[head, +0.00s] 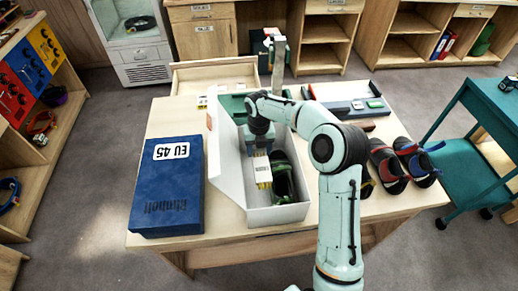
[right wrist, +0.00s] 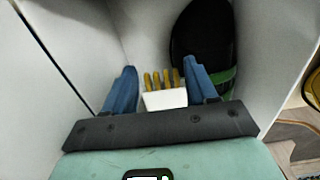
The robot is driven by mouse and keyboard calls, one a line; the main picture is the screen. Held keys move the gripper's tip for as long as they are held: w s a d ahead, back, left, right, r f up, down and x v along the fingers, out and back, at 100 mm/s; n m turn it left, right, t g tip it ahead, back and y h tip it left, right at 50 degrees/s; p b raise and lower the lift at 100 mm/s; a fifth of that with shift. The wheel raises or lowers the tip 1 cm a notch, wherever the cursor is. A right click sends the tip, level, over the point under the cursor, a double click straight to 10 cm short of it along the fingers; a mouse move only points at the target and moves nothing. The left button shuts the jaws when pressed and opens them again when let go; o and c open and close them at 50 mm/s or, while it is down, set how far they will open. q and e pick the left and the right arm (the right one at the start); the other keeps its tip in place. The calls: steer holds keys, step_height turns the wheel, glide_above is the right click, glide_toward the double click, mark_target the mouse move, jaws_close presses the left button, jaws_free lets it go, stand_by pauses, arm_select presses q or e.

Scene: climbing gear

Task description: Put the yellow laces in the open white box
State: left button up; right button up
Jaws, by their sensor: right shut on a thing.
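The open white box (head: 280,215) stands on the table and holds a dark shoe with green parts (head: 283,178). The shoe also shows at the right in the right wrist view (right wrist: 203,45). The yellow laces (head: 263,183), in a white band, are inside the box's outline, left of the shoe. My right gripper (head: 259,153) points down into the box. In the right wrist view its blue fingers (right wrist: 163,88) stand either side of the laces (right wrist: 163,78) and their white band, shut on them. Whether the laces touch the box floor is unclear. My left gripper is out of view.
A closed blue box (head: 168,190) marked EU 45 lies left of the white box. Dark red and blue shoes (head: 388,165) stand at the table's right. A grey upright piece (head: 279,65) rises behind the box.

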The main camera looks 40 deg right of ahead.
steer(key=o, duration=1)
steer(key=shift+f, duration=0.1)
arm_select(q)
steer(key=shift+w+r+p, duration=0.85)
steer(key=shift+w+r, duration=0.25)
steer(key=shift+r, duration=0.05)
arm_select(e)
steer(key=shift+r, duration=6.15)
